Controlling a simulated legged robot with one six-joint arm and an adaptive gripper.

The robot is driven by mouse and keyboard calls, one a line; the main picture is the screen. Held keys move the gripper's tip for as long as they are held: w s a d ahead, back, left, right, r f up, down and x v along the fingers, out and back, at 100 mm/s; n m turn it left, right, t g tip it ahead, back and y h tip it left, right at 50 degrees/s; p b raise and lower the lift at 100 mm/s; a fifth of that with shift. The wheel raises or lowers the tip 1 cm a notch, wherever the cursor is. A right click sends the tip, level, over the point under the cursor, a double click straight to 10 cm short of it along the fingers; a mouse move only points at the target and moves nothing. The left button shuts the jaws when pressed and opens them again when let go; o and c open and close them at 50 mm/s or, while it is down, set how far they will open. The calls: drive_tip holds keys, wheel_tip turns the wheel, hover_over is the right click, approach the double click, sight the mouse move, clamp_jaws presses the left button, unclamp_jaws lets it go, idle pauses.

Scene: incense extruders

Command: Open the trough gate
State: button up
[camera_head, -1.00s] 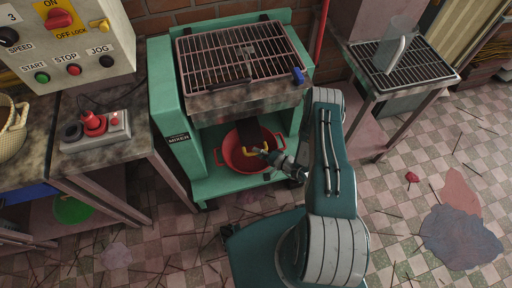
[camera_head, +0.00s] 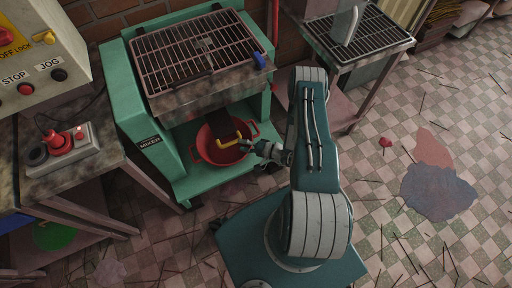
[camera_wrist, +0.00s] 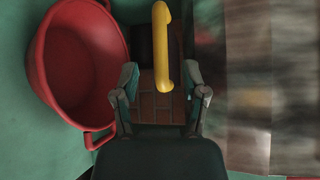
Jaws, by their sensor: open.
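The green mixer (camera_head: 158,148) stands at the upper middle of the head view, with a grated trough on top. A yellow handle (camera_head: 230,142) shows below the trough, on a dark plate that looks like the gate. A red basin (camera_head: 208,152) sits on the mixer's lower shelf, under the handle. My gripper (camera_head: 254,148) is at the handle's right end in the head view. In the wrist view my gripper (camera_wrist: 162,88) is open, with the lower end of the yellow handle (camera_wrist: 162,45) between or just beyond its fingertips. Whether they touch cannot be told.
Thin sticks and stains lie on the tiled floor, otherwise open at right.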

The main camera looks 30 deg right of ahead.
drive_tip(key=f+v, duration=0.1)
drive_tip(key=v, duration=0.6)
drive_tip(key=shift+r, duration=0.4)
drive_tip(key=shift+r, duration=0.1)
drive_tip(key=w+a+r+n+g, duration=0.1)
drive_tip(key=a+r+n+g, duration=0.2)
drive_tip(key=r, duration=0.7)
drive_tip(key=w+a+r+n+g, duration=0.1)
drive_tip(key=r+n+g, duration=0.25)
drive_tip(key=r, duration=0.65)
drive_tip(key=w+a+r+n+g, duration=0.1)
drive_tip(key=a+r+n+g, duration=0.1)
drive_tip(key=r+g, duration=0.5)
drive_tip(key=s+a+r+n+t+h, duration=0.1)
drive_tip(key=s+r+t+h, duration=0.3)
drive_tip(key=r, duration=0.9)
drive_tip(key=s+a+r+n+t+h, duration=0.1)
drive_tip(key=s+r+t+h, duration=0.2)
drive_tip(key=s+r+h, duration=0.4)
drive_tip(key=s+r, duration=0.5)
drive_tip(key=r, duration=0.1)
drive_tip(key=shift+a+t+h, duration=0.3)
drive_tip(key=shift+t+h, duration=0.05)
drive_tip(key=shift+h, duration=0.05)
drive_tip(key=shift+o, duration=0.3)
